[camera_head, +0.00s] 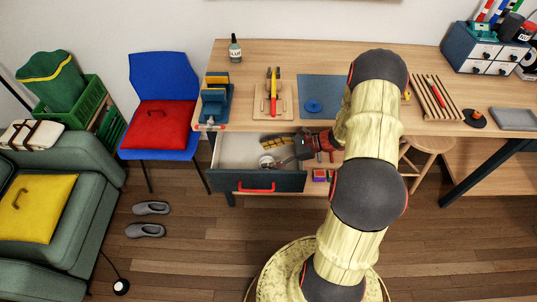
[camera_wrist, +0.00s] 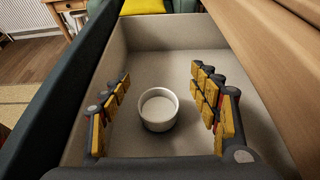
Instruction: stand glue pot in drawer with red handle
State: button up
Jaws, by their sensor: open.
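The drawer with the red handle (camera_head: 230,180) is pulled open under the desk; its handle (camera_head: 257,187) is on the front panel. A small white round pot (camera_head: 266,161) stands upright on the drawer floor, and it also shows in the wrist view (camera_wrist: 158,113). My gripper (camera_head: 283,162) is inside the drawer, open. In the wrist view its padded fingers (camera_wrist: 160,84) are on either side of the pot, with gaps on both sides. A dark bottle with a white label (camera_head: 235,49) stands at the back of the desk; the label is only partly readable.
On the desk are a blue holder (camera_head: 215,102), a wooden block with tools (camera_head: 282,105), a blue mat (camera_head: 316,86) and a small drawer unit (camera_head: 484,52). A blue chair (camera_head: 160,75) stands left of the drawer.

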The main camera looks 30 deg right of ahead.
jog(key=shift+r, duration=0.4)
jog(key=p+v, duration=0.4)
jog(key=v, duration=0.8)
jog(key=s+a+r+n+g+h, duration=0.2)
jog(key=a+r+n+g+h, duration=0.4)
jog(key=a+r+n, duration=0.85)
jog(key=s+a+r+n+t+h, duration=0.2)
jog(key=s+a+r+n, duration=0.3)
jog(key=s+r, duration=0.1)
jog(key=s+a+r+n+t+h, duration=0.2)
jog(key=s+a+r+n+h, duration=0.1)
jog(key=r, duration=0.6)
jog(key=s+a+n, duration=0.1)
jog(key=s+n, duration=0.1)
jog(key=s, duration=0.1)
jog(key=shift+a+r, duration=0.25)
jog(key=shift+a, duration=0.15)
